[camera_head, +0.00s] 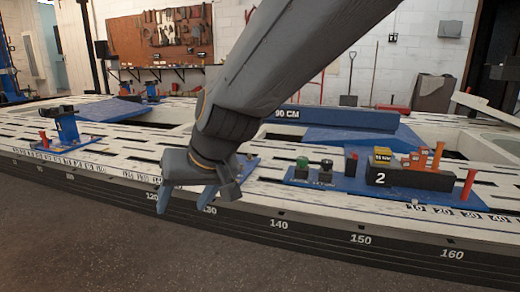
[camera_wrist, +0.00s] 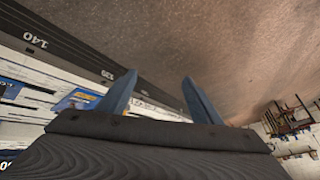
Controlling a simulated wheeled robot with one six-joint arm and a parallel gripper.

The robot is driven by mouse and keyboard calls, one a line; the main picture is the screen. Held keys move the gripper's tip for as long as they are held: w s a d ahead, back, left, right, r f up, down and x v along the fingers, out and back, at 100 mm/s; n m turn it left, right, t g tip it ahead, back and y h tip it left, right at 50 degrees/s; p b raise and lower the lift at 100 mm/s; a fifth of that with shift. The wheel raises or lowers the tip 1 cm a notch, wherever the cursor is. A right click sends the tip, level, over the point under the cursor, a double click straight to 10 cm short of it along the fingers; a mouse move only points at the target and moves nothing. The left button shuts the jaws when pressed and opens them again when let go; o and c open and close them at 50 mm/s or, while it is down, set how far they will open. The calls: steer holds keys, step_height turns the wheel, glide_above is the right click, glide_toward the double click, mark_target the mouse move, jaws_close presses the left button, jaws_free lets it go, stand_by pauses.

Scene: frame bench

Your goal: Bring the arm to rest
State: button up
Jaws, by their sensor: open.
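My gripper (camera_head: 192,197) hangs from my arm at the front edge of the frame bench (camera_head: 115,165) in the head view. In the wrist view its two blue fingers (camera_wrist: 160,92) are spread apart with nothing between them. The grey floor (camera_wrist: 200,40) shows beyond the fingertips, and the bench's dark numbered side runs along the left. My arm comes down from the top right and hides part of the bench top behind it.
Right of my gripper, a blue plate (camera_head: 340,183) carries green and black knobs, a dark block marked 2 (camera_head: 410,182) and orange and yellow pieces. A blue clamp stand (camera_head: 68,128) is at left. A blue 90 CM beam (camera_head: 345,119) lies behind. The floor in front is clear.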

steer(key=s+d+f+n+g+h+p, duration=0.1)
steer(key=s+d+f+g+h, duration=0.15)
steer(key=s+d, duration=0.6)
steer(key=s+d+f+g+h, duration=0.1)
steer(key=s+d+f+g, duration=0.15)
steer(key=s+d, duration=0.65)
steer(key=s+d+r+m+p, duration=0.1)
steer(key=d+r+m+p, duration=0.1)
steer(key=d+r+p, duration=0.3)
steer(key=d+r+m+h+p, duration=0.1)
steer(key=d+r+p, duration=0.5)
steer(key=r+p, duration=0.8)
steer(key=s+d+r+m+h+p, duration=0.1)
steer(key=d+r+m+p, duration=0.2)
steer(key=p, duration=1.6)
steer(key=d+r, duration=0.3)
steer(key=r, duration=0.3)
steer(key=shift+s+d+r+t, duration=0.15)
steer(key=shift+s+d+t, duration=0.1)
steer(key=shift+s+t, duration=0.1)
